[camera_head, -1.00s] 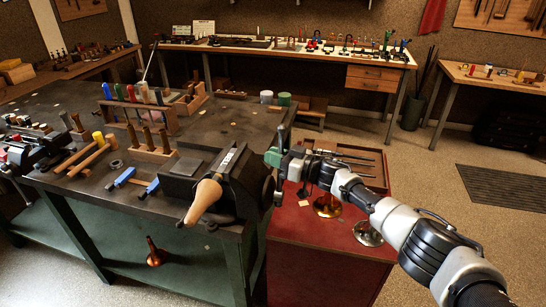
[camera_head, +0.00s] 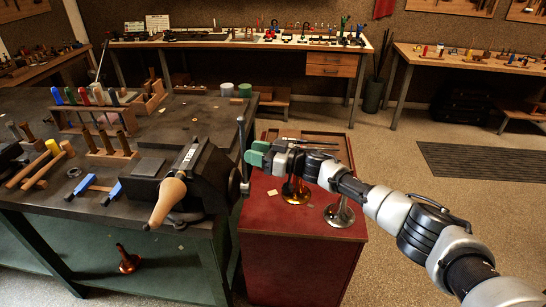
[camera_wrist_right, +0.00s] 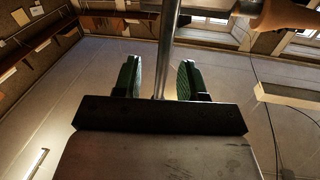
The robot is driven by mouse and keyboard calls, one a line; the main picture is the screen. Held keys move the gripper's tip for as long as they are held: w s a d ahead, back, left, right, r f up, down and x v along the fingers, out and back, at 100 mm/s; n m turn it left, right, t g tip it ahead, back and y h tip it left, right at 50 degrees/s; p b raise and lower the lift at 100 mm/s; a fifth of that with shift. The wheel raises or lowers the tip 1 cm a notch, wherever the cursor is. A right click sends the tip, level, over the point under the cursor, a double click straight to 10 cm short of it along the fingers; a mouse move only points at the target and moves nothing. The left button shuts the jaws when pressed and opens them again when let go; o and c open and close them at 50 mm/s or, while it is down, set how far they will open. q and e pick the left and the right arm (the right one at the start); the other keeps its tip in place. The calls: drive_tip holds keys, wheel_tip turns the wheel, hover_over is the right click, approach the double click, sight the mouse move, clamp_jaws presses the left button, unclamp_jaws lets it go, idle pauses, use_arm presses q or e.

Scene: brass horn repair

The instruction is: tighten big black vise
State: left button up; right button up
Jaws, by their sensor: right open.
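The big black vise (camera_head: 210,175) is fixed at the right front corner of the dark workbench. A tapered wooden piece (camera_head: 168,200) sticks out at its front. Its steel handle bar (camera_head: 241,150) stands nearly upright on the vise's right side. My right gripper (camera_head: 254,152), with green finger pads, is open just right of the bar. In the right wrist view the bar (camera_wrist_right: 168,45) shows between the two open fingers (camera_wrist_right: 159,78); I cannot tell how deep it lies between them. No contact is clear. My left gripper is not in view.
A red cabinet (camera_head: 300,250) stands right of the bench, below my right arm, with brass and silver horn bells (camera_head: 295,192) on top. Wooden tool racks (camera_head: 112,145) and blue-handled tools (camera_head: 112,194) lie left of the vise. Floor at right is open.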

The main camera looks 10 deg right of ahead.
drive_tip(key=v, duration=0.6)
drive_tip(key=shift+b, duration=0.45)
drive_tip(key=shift+f, duration=0.15)
drive_tip(key=s+d+f+m+t+h, duration=0.2)
drive_tip(key=f+m+h, duration=0.15)
drive_tip(key=f, duration=0.75)
drive_tip(key=s+d+f+m+t+h, duration=0.2)
drive_tip(key=f+h, duration=0.2)
drive_tip(key=f, duration=0.8)
drive_tip(key=s+d+f+m+g+h, duration=0.1)
drive_tip(key=s+d+f+h, duration=0.1)
drive_tip(key=s+f, duration=0.45)
drive_tip(key=s+d+f+m+g+h, duration=0.15)
drive_tip(key=s+f, duration=0.25)
drive_tip(key=f, duration=0.5)
drive_tip(key=s+f+g+h, duration=0.1)
drive_tip(key=s+f+g, duration=0.2)
drive_tip(key=s+f, duration=0.4)
drive_tip(key=s+d+f+g+h, duration=0.1)
drive_tip(key=s+f, duration=0.5)
drive_tip(key=s, duration=1.7)
drive_tip(key=s+d+f+g+h+b, duration=0.1)
drive_tip(key=s+f+g+h, duration=0.2)
drive_tip(key=s, duration=1.1)
wheel_tip(320, 180, down, 5)
drive_tip(key=g, duration=0.2)
drive_tip(key=shift+s+r+m+g, duration=0.15)
drive_tip(key=shift+s+m+g, duration=0.15)
drive_tip(key=shift+s+g, duration=0.1)
